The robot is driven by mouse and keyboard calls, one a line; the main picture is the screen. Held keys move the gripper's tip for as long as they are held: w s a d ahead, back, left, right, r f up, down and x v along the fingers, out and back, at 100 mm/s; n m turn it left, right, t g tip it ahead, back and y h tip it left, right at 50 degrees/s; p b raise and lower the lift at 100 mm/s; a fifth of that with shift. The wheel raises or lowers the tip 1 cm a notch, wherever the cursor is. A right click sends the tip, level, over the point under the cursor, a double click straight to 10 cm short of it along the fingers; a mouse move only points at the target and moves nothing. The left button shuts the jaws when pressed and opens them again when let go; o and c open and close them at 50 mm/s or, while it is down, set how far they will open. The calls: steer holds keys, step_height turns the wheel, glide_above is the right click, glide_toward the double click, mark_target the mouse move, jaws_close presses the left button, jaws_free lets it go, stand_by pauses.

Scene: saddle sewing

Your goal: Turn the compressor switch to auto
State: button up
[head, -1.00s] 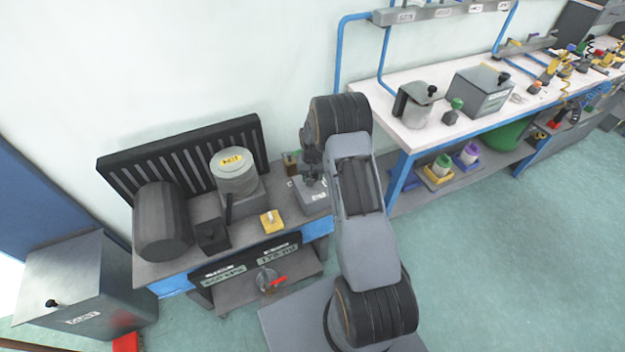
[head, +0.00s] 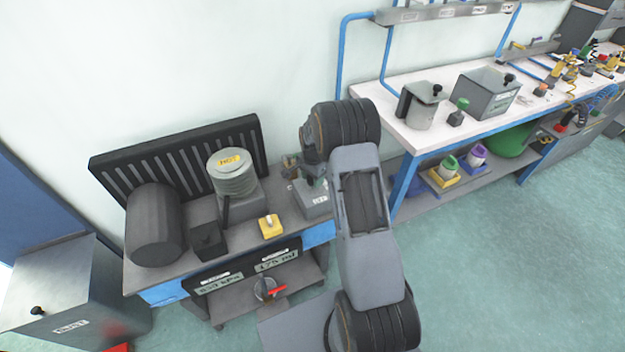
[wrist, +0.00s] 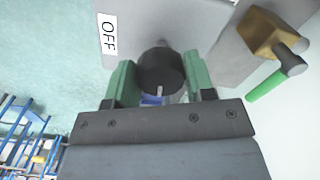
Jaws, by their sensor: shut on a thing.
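The compressor switch shows in the wrist view as a round black knob (wrist: 161,68) with a pale mark at its lower edge, on a grey face. An OFF label (wrist: 107,35) is up and left of the knob; no AUTO label is visible there. My gripper (wrist: 160,78) has its green fingers shut on the knob, one at each side. In the head view, the grey switch box (head: 312,203) sits at the right end of the compressor bench, with my gripper (head: 314,178) at its top, mostly hidden by my arm.
On the compressor bench stand a dark cylinder (head: 154,225), a finned grey cylinder marked HOT (head: 233,175) and a yellow block (head: 271,227). A red-handled valve (head: 268,290) is below. A brass fitting with a green handle (wrist: 266,84) is close right of my gripper.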

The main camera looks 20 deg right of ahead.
steer(key=shift+w+m, duration=0.1)
steer(key=shift+m, duration=0.6)
steer(key=o, duration=0.8)
steer(key=shift+d, duration=0.1)
steer(key=shift+c, duration=0.2)
steer(key=shift+o, duration=0.8)
step_height(320, 180, up, 14)
